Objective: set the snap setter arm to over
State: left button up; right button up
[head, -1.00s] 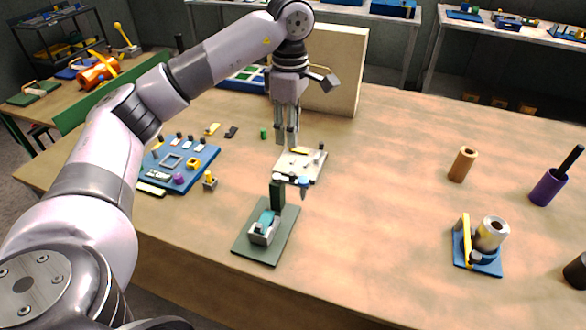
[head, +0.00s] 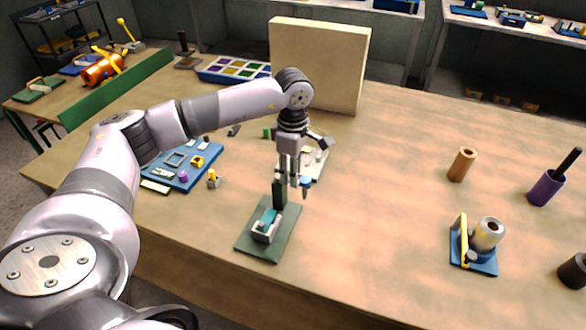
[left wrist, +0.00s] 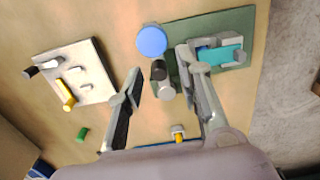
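The snap setter is a green base (head: 279,244) with a dark green post (head: 279,192) at its back and a grey and teal block (head: 266,226) at its front. A blue round knob (head: 306,183) shows just right of the post, off to the side of the block; the arm that carries it is mostly hidden by my gripper. In the left wrist view the blue knob (left wrist: 152,41) shows beside the green base (left wrist: 240,22). My left gripper (head: 293,180) points down beside the post and knob. Its fingers (left wrist: 162,75) are apart, with nothing gripped. My right gripper is out of view.
A pale plate with small parts (head: 316,168) lies right behind the gripper. A tall tan panel (head: 335,60) stands behind. The table right of the setter is free up to a blue fixture (head: 473,263).

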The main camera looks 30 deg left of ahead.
pick_arm(q)
jog(key=shift+c, duration=0.6)
grip_shut()
jog(key=shift+r, duration=0.1)
